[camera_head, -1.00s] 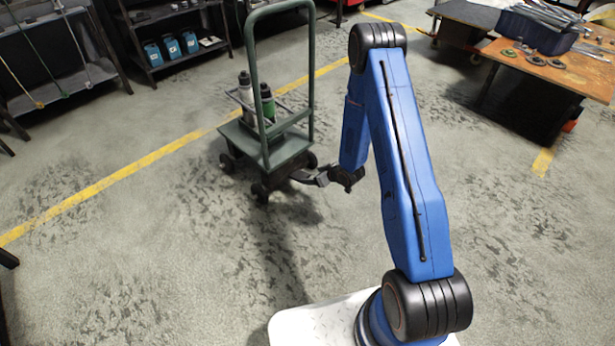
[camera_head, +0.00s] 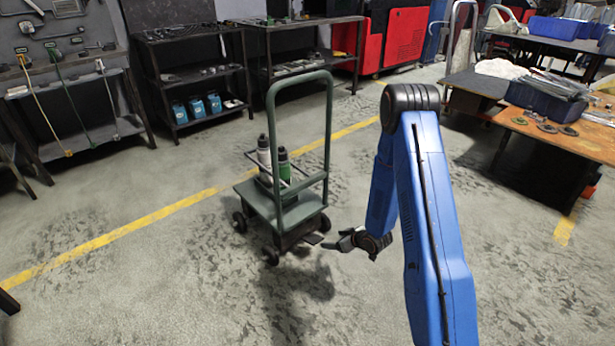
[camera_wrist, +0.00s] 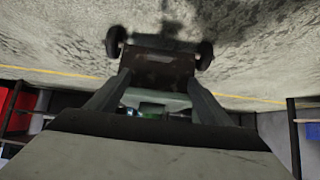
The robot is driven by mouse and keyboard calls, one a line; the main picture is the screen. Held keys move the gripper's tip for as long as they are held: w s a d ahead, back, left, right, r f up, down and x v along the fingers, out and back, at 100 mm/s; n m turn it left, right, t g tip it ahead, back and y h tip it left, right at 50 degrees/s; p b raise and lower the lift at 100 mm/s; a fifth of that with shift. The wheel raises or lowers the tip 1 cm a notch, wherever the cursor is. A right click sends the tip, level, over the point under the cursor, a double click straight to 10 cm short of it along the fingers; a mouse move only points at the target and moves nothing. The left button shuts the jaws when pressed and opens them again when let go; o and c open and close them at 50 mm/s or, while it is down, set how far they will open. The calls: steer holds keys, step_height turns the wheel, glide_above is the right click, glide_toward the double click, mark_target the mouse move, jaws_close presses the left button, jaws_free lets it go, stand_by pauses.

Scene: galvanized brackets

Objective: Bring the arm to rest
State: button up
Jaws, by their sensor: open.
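My blue arm rises at the right of the head view and bends down at a black elbow. My gripper (camera_head: 335,244) is at its lower end, open and empty, just right of the green cart (camera_head: 282,215) and apart from the bottles on it. The cart carries two bottles, one grey and white (camera_head: 264,158) and one green (camera_head: 284,168), by its upright handle frame. In the wrist view, the two gripper fingers (camera_wrist: 158,90) spread wide in front of the cart's dark underside (camera_wrist: 158,65). Whether a fingertip touches the cart is hard to tell.
A wooden workbench (camera_head: 560,135) with a blue bin (camera_head: 544,101) stands at the right. A dark shelf (camera_head: 190,80) with blue containers stands at the back. A yellow line (camera_head: 130,230) crosses the floor. The floor in front of the cart is clear.

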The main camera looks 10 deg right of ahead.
steer(key=shift+r, duration=0.1)
steer(key=s+d+r+m+g+h, duration=0.1)
steer(key=s+d+r+m+h, duration=0.3)
steer(key=r, duration=1.3)
steer(key=s+d+r+n+h, duration=0.15)
steer(key=s+r, duration=0.45)
steer(key=r, duration=1.1)
steer(key=s+a+r+m+g, duration=0.1)
steer(key=s+r, duration=0.3)
steer(key=s, duration=0.7)
steer(key=s+a+r+m, duration=0.1)
steer(key=s+r, duration=0.4)
steer(key=s, duration=0.6)
steer(key=s+a+r+m+g, duration=0.1)
steer(key=s+r, duration=0.4)
steer(key=s, duration=0.6)
steer(key=shift+a+r+g+y, duration=0.15)
steer(key=shift+a+g+y, duration=0.15)
steer(key=shift+a+y, duration=0.1)
